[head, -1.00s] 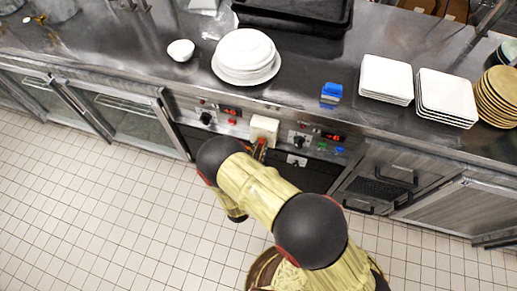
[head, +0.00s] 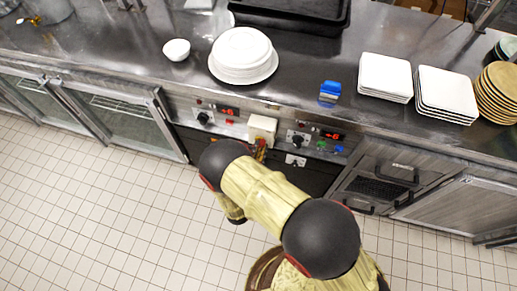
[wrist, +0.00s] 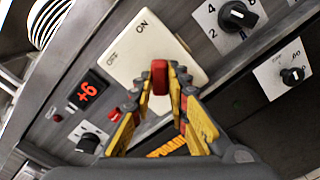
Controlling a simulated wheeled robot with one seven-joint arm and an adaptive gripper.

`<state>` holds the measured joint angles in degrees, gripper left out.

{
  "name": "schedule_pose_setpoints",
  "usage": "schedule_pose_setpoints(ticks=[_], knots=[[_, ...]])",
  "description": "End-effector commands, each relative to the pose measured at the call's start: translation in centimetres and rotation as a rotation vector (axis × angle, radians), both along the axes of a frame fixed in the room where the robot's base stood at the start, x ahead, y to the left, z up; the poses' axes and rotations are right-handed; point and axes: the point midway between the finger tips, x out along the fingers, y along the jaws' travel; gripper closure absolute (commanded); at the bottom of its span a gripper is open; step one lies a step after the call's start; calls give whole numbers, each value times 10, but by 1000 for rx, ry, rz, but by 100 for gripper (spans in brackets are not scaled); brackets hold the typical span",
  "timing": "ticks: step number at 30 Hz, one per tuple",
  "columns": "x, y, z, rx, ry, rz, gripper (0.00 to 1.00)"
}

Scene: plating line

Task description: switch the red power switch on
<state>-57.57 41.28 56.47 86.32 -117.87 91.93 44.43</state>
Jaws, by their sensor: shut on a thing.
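The red power switch (wrist: 159,77) is a small red lever on a cream plate (wrist: 190,55) marked ON and OFF, seen in the wrist view. My gripper (wrist: 160,82) has its yellow fingers closed on both sides of the red lever, in front of the plate. In the head view the cream plate (head: 262,128) sits on the counter's front panel, and my gripper (head: 260,150) reaches its lower edge. The lever itself is mostly hidden there by my arm. I cannot tell which way the lever leans.
Dark knobs (wrist: 237,15) and a red lit display (wrist: 89,90) flank the plate closely. The steel counter (head: 205,70) above holds stacked white plates (head: 242,50), a bowl (head: 176,49) and a blue item (head: 330,90). The tiled floor (head: 90,210) is open.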

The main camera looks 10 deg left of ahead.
Motion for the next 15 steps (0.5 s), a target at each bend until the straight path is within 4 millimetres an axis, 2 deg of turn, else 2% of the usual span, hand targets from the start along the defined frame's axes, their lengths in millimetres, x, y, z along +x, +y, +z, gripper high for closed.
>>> schedule_pose_setpoints(ticks=[9,10,15], knots=[[0,0,-1,1,2,1,100],[0,0,-1,1,2,1,82],[0,0,-1,1,1,1,72]])
